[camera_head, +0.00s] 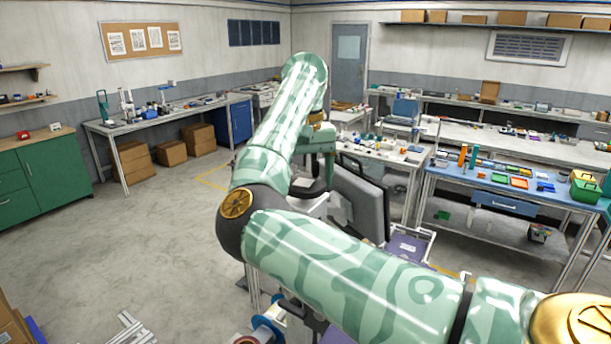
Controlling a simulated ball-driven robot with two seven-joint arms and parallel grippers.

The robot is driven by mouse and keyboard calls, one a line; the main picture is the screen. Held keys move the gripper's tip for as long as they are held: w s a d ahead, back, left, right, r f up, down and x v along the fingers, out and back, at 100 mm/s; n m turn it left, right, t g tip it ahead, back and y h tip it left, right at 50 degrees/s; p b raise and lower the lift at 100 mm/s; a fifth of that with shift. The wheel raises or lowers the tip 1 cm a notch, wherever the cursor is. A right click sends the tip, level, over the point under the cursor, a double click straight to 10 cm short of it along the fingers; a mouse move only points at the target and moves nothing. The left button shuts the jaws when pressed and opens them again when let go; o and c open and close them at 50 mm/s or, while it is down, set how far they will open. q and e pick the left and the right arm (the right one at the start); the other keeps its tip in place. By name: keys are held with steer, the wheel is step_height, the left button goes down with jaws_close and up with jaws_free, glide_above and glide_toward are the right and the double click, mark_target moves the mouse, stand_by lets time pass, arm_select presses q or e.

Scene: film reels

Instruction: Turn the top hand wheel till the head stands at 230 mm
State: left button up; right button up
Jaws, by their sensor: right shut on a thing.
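My right arm comes in from the right and crosses the middle of the view, then bends back toward the machine. My right gripper (309,187) is small and partly hidden behind my own arm. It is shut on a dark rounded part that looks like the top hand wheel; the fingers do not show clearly. A grey, dark-edged panel (361,199) stands tilted just to the right of the gripper and seems to be part of the machine. No scale reading for the head can be made out. My left gripper is not in view.
A blue reel (268,332) shows low in the view under my arm. A blue-topped bench (440,184) with bins stands at the right, a green cabinet (54,168) at the left. Cardboard boxes (134,161) sit under the far bench. The floor at left is mostly clear.

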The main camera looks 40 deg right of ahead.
mark_target(305, 181)
steer(key=o, duration=1)
steer(key=shift+r, duration=0.15)
steer(key=shift+w, duration=0.1)
step_height(305, 181, up, 16)
steer(key=shift+r+p, duration=0.1)
steer(key=shift+p, duration=0.5)
